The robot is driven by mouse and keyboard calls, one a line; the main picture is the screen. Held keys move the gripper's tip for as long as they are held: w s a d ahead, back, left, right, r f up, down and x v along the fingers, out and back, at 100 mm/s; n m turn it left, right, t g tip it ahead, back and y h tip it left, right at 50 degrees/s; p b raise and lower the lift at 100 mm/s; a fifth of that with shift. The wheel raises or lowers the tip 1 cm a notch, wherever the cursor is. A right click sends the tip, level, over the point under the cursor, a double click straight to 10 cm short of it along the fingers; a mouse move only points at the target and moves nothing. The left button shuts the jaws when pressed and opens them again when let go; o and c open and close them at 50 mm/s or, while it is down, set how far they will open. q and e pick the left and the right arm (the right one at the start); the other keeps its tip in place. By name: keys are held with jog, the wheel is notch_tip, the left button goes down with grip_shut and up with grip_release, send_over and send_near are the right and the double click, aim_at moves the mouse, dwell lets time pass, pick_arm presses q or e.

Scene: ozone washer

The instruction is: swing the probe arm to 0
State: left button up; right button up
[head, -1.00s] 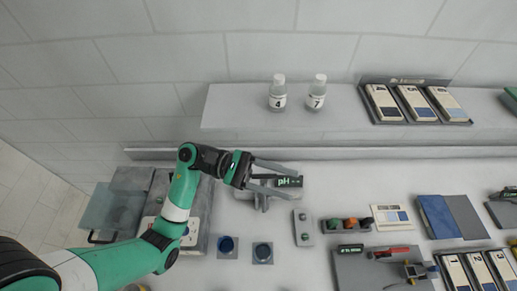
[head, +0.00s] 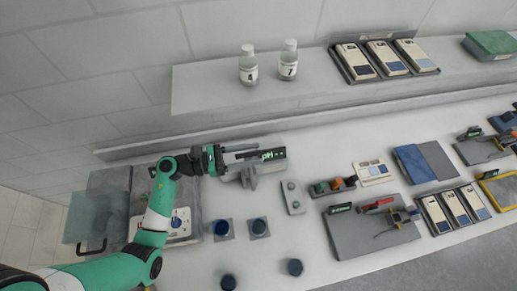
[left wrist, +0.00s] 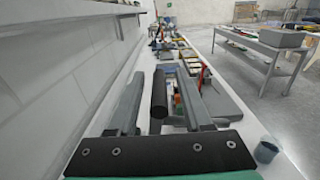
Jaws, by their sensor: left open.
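The pH station, a grey unit with a black "pH" label (head: 272,155), stands near the back of the counter in the head view. My left gripper (head: 254,156) is open, its fingers pointing right at the label end of this station. In the left wrist view a dark round bar (left wrist: 159,95) lies between the two grey fingers of my left gripper (left wrist: 158,90), with a gap on both sides. It may be the probe arm; I cannot tell for sure. The fingers hide part of the station, and no angle scale is readable. My right gripper is out of view.
Two bottles, 4 (head: 248,66) and 7 (head: 288,60), stand on the back shelf (head: 205,92). A small grey button box (head: 292,197) is right of the station. Several dark blue cups, one of them here (head: 259,227), sit in front. A grey mat (head: 372,232) with tools lies farther right.

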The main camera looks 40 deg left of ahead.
pick_arm(q)
jog(key=shift+x, duration=1.1)
grip_shut()
dwell(0.6)
